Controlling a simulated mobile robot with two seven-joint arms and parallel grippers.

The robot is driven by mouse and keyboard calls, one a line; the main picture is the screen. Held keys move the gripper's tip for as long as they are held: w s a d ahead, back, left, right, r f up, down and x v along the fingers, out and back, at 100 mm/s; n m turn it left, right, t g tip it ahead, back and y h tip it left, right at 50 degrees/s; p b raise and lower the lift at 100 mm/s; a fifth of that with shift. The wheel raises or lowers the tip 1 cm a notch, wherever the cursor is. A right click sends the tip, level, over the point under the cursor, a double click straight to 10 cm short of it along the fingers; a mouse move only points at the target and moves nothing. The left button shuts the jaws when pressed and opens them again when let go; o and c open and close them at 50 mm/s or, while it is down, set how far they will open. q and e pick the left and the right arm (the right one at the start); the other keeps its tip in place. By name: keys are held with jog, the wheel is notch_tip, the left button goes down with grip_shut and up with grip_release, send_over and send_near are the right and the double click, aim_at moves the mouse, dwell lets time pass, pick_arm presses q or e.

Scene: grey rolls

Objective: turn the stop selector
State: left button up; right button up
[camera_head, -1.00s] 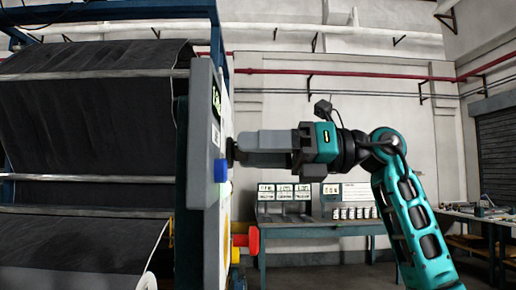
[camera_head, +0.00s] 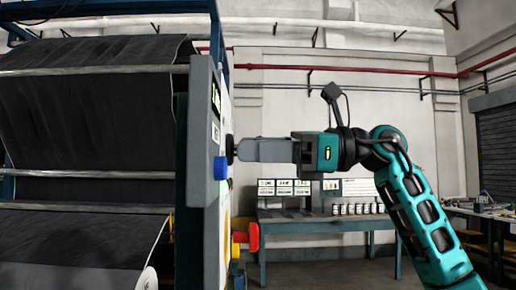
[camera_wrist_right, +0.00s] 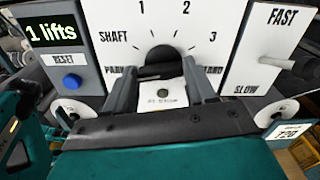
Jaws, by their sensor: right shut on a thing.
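The stop selector is a dark round knob on a white panel. In the wrist view its dark disc (camera_wrist_right: 163,58) sits below the marks 1, 2 and 3, with SHAFT and PARK at the left. A word ending in "AND" is partly hidden at the right. In the head view the knob (camera_head: 230,149) shows edge-on at the panel's right side. My right gripper (camera_head: 238,150) is shut on the knob, its grey fingers reaching left to it. The fingers also show in the wrist view (camera_wrist_right: 163,88) and cover the knob's lower sides. My left gripper is not in view.
A blue RESET button (camera_wrist_right: 72,82) is left of the dial, under a display reading "1 lifts" (camera_wrist_right: 45,32). A FAST/SLOW lever (camera_wrist_right: 285,62) is to the right. A red knob (camera_head: 253,237) juts out below my gripper. A table (camera_head: 330,223) stands behind.

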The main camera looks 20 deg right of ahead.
jog(key=o, duration=1)
jog(key=shift+o, duration=0.2)
jog(key=b+v, duration=0.1)
jog(key=v, duration=1.2)
